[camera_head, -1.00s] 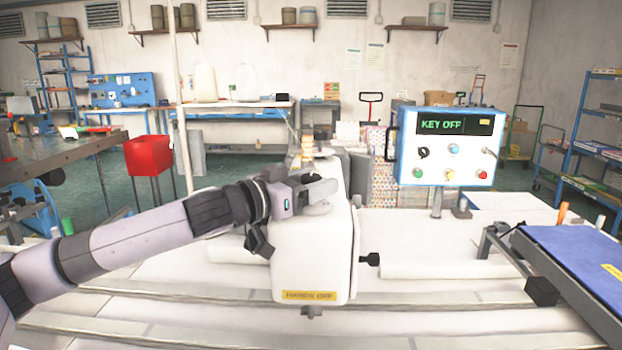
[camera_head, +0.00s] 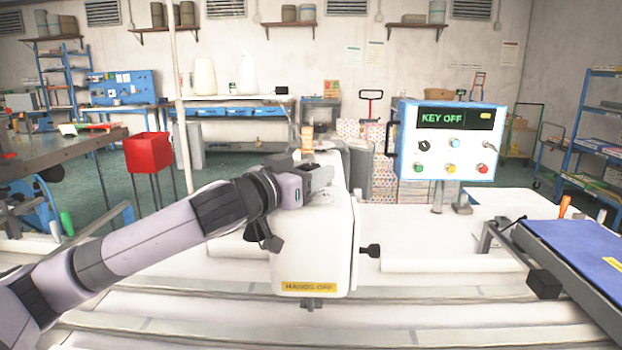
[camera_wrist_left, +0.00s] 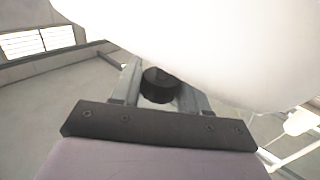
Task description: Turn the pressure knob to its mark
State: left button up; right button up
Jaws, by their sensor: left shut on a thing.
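The white sewing machine head (camera_head: 314,245) stands in the middle of the head view, with a yellow "HANDS OFF" label low on its front. My left gripper (camera_head: 319,179) is at its upper part, the arm coming in from the left. In the left wrist view a short, round black knob (camera_wrist_left: 158,86) sits between the two grey fingers, beside the white machine casing. I take it for the pressure knob, and the gripper is shut on it. In the head view the gripper hides it. I cannot see its mark. My right gripper is not in view.
A control panel (camera_head: 449,146) reading "KEY OFF" stands right of the machine head. A black knob (camera_head: 370,251) sticks out from the head's right side. A blue-topped platform (camera_head: 585,250) is at the right. The white bench top in front is largely clear.

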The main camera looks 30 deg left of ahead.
pick_arm(q)
jog(key=n+y, duration=0.2)
jog(key=y, duration=0.1)
jog(key=shift+d+b, duration=0.15)
jog(key=shift+b, duration=0.2)
jog(key=n+g+y, duration=0.1)
jog(key=n+y, duration=0.2)
jog(key=y, duration=0.2)
jog(key=shift+n, duration=0.3)
jog(key=n+g+y, duration=0.2)
jog(key=y, duration=0.1)
jog(key=shift+f+y, duration=0.15)
jog(key=shift+y, duration=0.25)
jog(key=n+g+y+b, duration=0.1)
jog(key=n+g+y, duration=0.2)
jog(key=g, duration=0.1)
jog(key=shift+n+y+b, duration=0.35)
jog(key=shift+n+y, duration=0.05)
jog(key=shift+n+g+y+b, duration=0.5)
jog(key=shift+n+g+y, duration=0.75)
jog(key=shift+g, duration=0.75)
jog(key=o, duration=0.9)
jog(key=shift+a, duration=0.2)
jog(key=shift+o, duration=0.2)
jog(key=shift+n, duration=0.25)
